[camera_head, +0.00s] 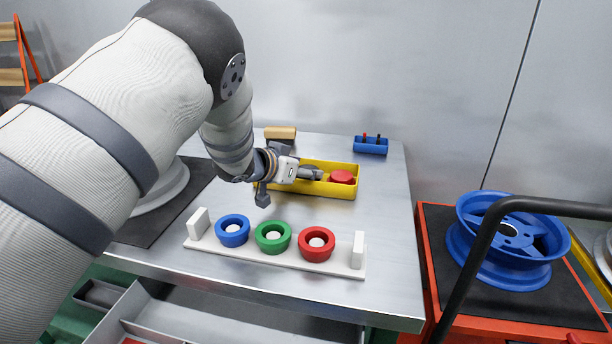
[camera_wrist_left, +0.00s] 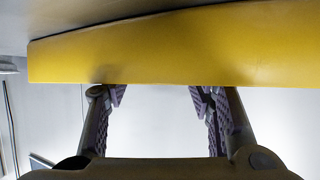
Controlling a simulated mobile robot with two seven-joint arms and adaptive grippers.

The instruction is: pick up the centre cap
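A red round piece (camera_head: 343,177), which looks like the centre cap, lies in the right end of the yellow tray (camera_head: 345,192) on the metal bench. My left gripper (camera_head: 289,186) is at the tray's left part, left of the red piece, with its fingers spread and nothing between them. One finger reaches over the tray and the other hangs in front of it. In the left wrist view the two fingertips (camera_wrist_left: 160,97) are wide apart below the yellow tray wall (camera_wrist_left: 190,50). The red piece does not show there. My right gripper is not in view.
A white rack (camera_head: 345,270) with blue, green and red rings stands at the bench's front. A blue holder (camera_head: 371,146) and a tan block (camera_head: 280,132) stand behind. A blue wheel (camera_head: 505,240) lies on the red cart at right. The bench's right side is clear.

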